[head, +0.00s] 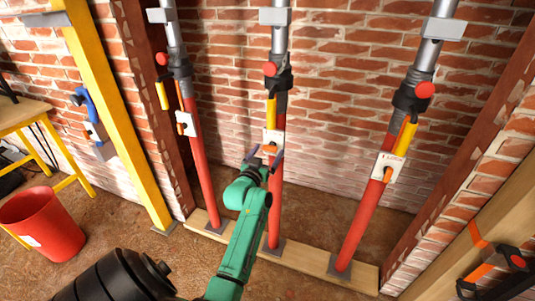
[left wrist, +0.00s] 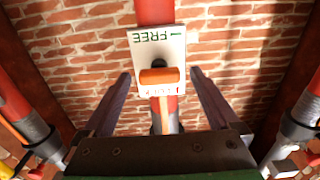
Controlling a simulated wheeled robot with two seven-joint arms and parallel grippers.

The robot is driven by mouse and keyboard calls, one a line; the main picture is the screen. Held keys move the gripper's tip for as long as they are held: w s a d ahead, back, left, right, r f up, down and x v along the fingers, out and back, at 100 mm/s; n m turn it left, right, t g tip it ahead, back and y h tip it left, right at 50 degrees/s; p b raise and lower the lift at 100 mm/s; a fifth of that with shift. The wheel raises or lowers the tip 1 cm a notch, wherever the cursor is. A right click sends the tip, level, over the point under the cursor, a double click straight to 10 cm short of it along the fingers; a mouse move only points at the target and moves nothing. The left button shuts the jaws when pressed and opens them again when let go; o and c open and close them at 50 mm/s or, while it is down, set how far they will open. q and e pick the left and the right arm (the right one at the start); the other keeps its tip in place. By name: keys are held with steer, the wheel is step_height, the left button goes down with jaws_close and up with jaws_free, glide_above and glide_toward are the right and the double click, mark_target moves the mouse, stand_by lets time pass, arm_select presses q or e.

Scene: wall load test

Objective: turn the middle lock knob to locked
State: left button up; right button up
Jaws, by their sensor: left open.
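The middle lock knob (head: 270,148) is orange and sits on a white plate (head: 273,137) on the middle red prop (head: 275,205). In the left wrist view the knob (left wrist: 159,76) shows as a horizontal orange bar, with the plate (left wrist: 172,48) upside down. "FREE" is at the plate's top in that view; red lettering below the knob is partly hidden. My left gripper (head: 264,159) is open at the plate. Its two fingers (left wrist: 160,74) are on either side of the knob, and I see gaps between them and it. My right gripper is not in view.
A left prop (head: 203,170) and a right prop (head: 362,222) carry similar plates with orange knobs. All stand on a wooden floor plank (head: 312,261) before a brick wall. A yellow post (head: 118,115) and a red bucket (head: 45,225) are at the left.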

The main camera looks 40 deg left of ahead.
arm_select(q)
steer(key=shift+c, duration=0.3)
steer(key=c, duration=1.3)
steer(key=n+p, duration=0.3)
steer(key=n, duration=0.1)
steer(key=shift+r, duration=0.2)
steer(key=n+p, duration=0.2)
steer(key=n, duration=0.2)
steer(key=shift+n, duration=0.3)
steer(key=n+p, duration=0.1)
steer(key=n, duration=0.3)
steer(key=shift+f+p, duration=0.1)
steer(key=shift+p, duration=0.3)
steer(key=n, duration=0.5)
steer(key=shift+p, duration=0.4)
steer(key=shift+f+n, duration=0.1)
steer(key=shift+n, duration=0.2)
